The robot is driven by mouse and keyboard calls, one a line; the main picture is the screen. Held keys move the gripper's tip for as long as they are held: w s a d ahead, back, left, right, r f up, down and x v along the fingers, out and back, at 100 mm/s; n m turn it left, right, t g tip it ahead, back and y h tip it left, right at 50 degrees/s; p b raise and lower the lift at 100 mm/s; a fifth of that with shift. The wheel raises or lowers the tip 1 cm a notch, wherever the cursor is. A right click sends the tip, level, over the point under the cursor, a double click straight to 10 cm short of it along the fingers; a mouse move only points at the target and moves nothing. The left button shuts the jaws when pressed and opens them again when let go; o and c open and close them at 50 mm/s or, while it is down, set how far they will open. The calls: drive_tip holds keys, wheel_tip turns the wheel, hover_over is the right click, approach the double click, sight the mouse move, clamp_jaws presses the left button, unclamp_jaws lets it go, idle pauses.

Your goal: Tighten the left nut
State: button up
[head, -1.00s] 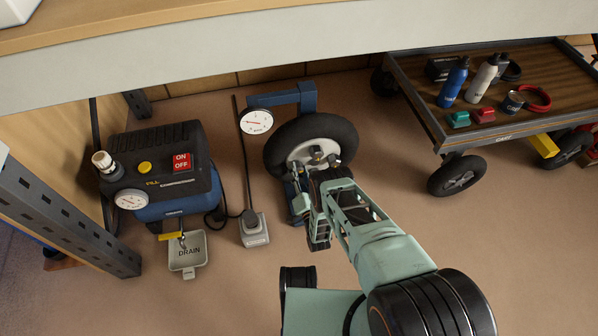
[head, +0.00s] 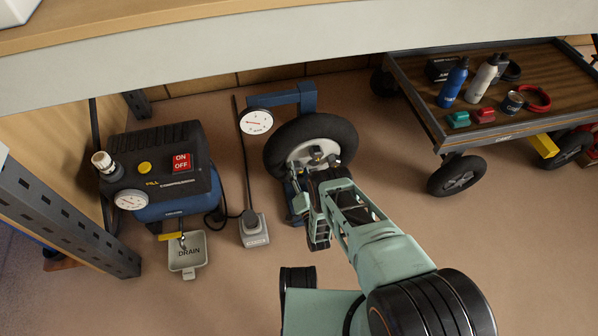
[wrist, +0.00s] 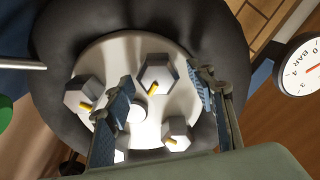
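The wheel (head: 350,135) stands upright on a blue stand (head: 295,97), with a black tyre and pale hub. In the wrist view the hub (wrist: 120,50) carries three grey hex nuts with yellow marks: one at upper middle (wrist: 157,72), one at left (wrist: 82,92), one at lower right (wrist: 177,133). In the head view nuts show at the top (head: 316,152) and right (head: 334,161) of the hub; my arm hides part of it. My gripper (wrist: 161,80) is open at the hub, its fingers spread either side of the upper middle nut. I cannot tell whether they touch it.
A pressure gauge (head: 257,122) is on the stand's left. A compressor (head: 160,170) and drain tray (head: 188,262) stand further left. A grey box with a cable (head: 254,232) is on the floor. A cart (head: 420,110) with bottles is at right. A shelf edge (head: 200,62) crosses above.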

drive_tip(key=shift+r, duration=5)
drive_tip(key=shift+f, duration=0.1)
